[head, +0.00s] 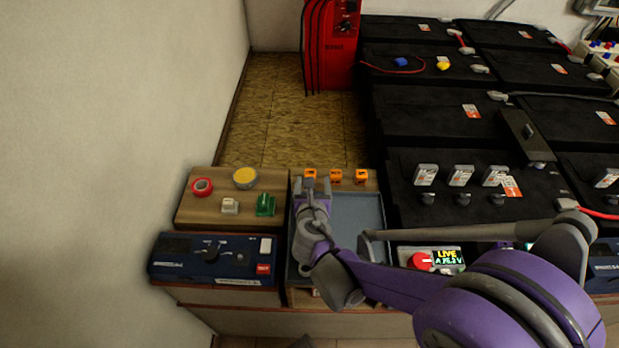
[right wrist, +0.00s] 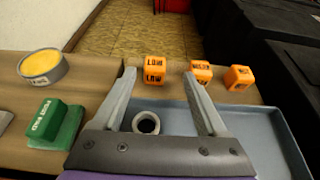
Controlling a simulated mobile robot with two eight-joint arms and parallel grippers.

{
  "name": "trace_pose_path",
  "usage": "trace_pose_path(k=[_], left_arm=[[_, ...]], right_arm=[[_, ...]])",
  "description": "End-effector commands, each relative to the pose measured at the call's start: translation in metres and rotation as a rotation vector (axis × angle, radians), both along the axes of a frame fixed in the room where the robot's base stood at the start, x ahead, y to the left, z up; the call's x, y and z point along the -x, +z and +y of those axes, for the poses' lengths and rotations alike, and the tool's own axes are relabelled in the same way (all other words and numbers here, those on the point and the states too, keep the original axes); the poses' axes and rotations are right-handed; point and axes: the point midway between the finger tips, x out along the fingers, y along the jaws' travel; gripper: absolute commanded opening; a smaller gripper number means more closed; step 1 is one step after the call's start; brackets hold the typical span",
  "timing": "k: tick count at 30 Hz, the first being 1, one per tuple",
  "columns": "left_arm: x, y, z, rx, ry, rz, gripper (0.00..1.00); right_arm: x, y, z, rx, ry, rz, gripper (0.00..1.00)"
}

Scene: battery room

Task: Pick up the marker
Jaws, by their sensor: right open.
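No pen-like marker shows; three small orange lettered blocks stand in a row at the back of the wooden counter. The left block (head: 310,174) reads LOW in the right wrist view (right wrist: 154,70). The middle block (head: 336,175) and the right block (head: 361,176) also show in the right wrist view (right wrist: 201,72) (right wrist: 238,78). My right gripper (head: 311,183) is open and empty over the back of the tray. In the right wrist view its fingertips (right wrist: 160,75) frame the LOW block, which looks just beyond them. My left gripper is not in view.
A blue-grey tray (head: 368,215) lies beneath my right arm; a grey ring (right wrist: 146,123) is in it. To the left are a green block (head: 266,205), a yellow-topped tin (head: 245,178), red tape (head: 202,187) and a white block (head: 230,205). Black batteries (head: 425,105) fill the right.

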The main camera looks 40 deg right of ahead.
Motion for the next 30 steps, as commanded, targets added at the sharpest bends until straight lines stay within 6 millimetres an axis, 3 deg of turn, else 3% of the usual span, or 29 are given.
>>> trace_pose_path(k=[12,20,30], left_arm=[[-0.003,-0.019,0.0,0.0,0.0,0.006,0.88],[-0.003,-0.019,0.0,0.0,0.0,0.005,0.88],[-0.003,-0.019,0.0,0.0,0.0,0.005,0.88]], right_arm=[[-0.04,-0.02,-0.024,0.0,-0.002,0.0,0.75],[-0.042,-0.019,-0.025,0.0,0.0,0.0,0.73],[-0.041,-0.02,-0.025,0.0,0.0,0.0,0.12]])
